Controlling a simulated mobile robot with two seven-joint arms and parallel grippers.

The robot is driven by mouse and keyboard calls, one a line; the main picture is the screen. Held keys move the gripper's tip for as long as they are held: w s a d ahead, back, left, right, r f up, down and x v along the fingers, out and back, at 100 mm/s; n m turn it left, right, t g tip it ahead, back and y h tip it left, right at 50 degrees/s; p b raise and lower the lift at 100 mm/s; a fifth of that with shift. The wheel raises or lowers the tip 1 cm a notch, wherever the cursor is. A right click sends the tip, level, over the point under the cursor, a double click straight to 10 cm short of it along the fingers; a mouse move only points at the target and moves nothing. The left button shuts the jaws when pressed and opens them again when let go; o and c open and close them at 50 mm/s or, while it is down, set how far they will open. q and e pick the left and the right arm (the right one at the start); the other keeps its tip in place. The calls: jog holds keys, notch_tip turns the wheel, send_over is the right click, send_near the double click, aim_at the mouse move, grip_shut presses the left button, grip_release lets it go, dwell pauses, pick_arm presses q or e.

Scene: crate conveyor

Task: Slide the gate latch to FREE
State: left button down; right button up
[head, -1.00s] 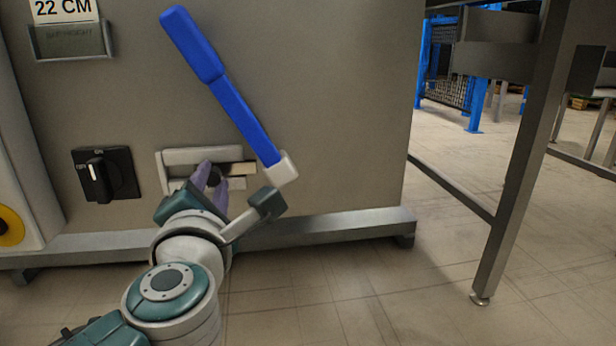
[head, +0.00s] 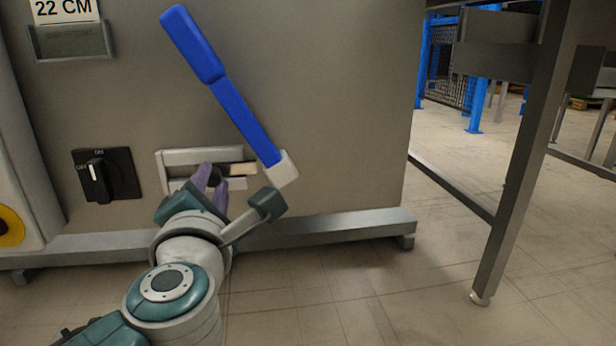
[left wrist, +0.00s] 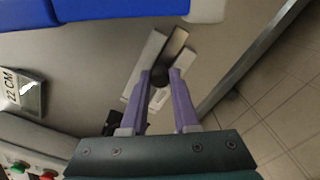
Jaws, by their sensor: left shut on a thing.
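The gate latch is a pale metal housing (head: 203,155) low on the grey machine panel, with a slot and a dark round knob. In the left wrist view the knob (left wrist: 161,76) sits between the purple fingertips. My left gripper (head: 210,177) is shut on the knob, near the middle of the housing in the head view. The fingers hide most of the knob there. A light strip (head: 242,169) shows at the right of the slot. Any FREE marking is too small to read or hidden. My right gripper is not in view.
A blue lever (head: 222,85) slants down across the panel, its pale lower end (head: 283,169) just right of the latch. A black rotary switch (head: 106,175) is to the left. A metal base rail (head: 330,226) runs below. Open floor lies right, beyond a table leg (head: 518,170).

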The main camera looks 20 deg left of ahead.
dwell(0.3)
pick_arm(q)
jog(key=s+a, duration=0.1)
jog(key=s+a+p, duration=0.1)
jog(key=a, duration=0.1)
jog(key=shift+a+p, duration=0.25)
jog(key=shift+p, duration=0.05)
jog(key=shift+d, duration=0.1)
jog(key=c, duration=1.1)
grip_release()
jog(key=o, duration=0.4)
jog(key=shift+s, duration=0.1)
jog(key=shift+o, duration=0.2)
